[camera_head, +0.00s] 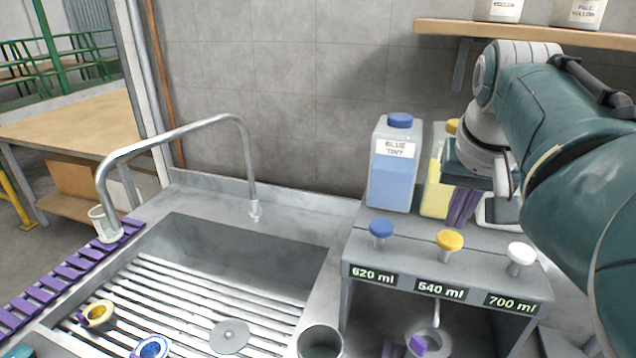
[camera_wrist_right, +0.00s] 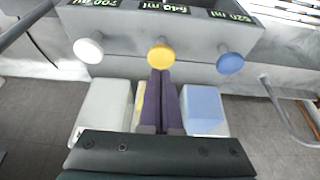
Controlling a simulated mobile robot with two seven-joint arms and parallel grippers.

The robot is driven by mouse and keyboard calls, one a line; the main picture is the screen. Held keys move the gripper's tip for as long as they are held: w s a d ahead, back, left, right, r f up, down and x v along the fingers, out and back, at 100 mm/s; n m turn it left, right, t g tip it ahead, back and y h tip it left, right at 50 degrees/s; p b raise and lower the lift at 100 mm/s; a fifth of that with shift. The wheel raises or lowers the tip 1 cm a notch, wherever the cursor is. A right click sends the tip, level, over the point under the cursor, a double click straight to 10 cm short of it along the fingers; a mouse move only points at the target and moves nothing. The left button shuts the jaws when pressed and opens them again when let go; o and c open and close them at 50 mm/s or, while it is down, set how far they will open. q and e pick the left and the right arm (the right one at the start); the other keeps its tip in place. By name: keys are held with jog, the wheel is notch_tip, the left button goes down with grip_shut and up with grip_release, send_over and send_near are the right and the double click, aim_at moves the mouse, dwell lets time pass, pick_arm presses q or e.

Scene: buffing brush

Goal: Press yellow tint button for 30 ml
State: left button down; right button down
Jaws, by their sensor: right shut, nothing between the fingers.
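The yellow tint button (camera_head: 449,240) is the middle knob on the grey dispenser (camera_head: 400,258), between a blue knob (camera_head: 380,228) and a white knob (camera_head: 520,254). My right gripper (camera_head: 460,208) is shut and empty, its purple fingers pointing down behind and above the yellow knob. In the right wrist view, the fingertips (camera_wrist_right: 160,72) are close to the yellow knob (camera_wrist_right: 161,54); contact cannot be told. The middle display (camera_head: 440,290) reads 540 or 640 ml. Two purple pieces (camera_head: 418,345) by a metal cup (camera_head: 431,345) under the spout may be my left gripper's fingers; their state is unclear.
A blue tint bottle (camera_head: 392,180) and a yellow bottle (camera_head: 435,185), partly hidden by my right arm, stand behind the knobs. A sink with a slatted rack (camera_head: 190,310) and tall faucet (camera_head: 250,180) is at left. A wall shelf (camera_head: 530,36) holds white cans.

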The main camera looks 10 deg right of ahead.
jog(key=shift+f, duration=0.15)
jog(key=shift+f+b, duration=0.85)
jog(key=shift+f, duration=0.5)
jog(key=shift+r, duration=0.15)
notch_tip(320, 180, up, 3)
jog(key=p, duration=0.3)
jog(key=shift+f, duration=0.25)
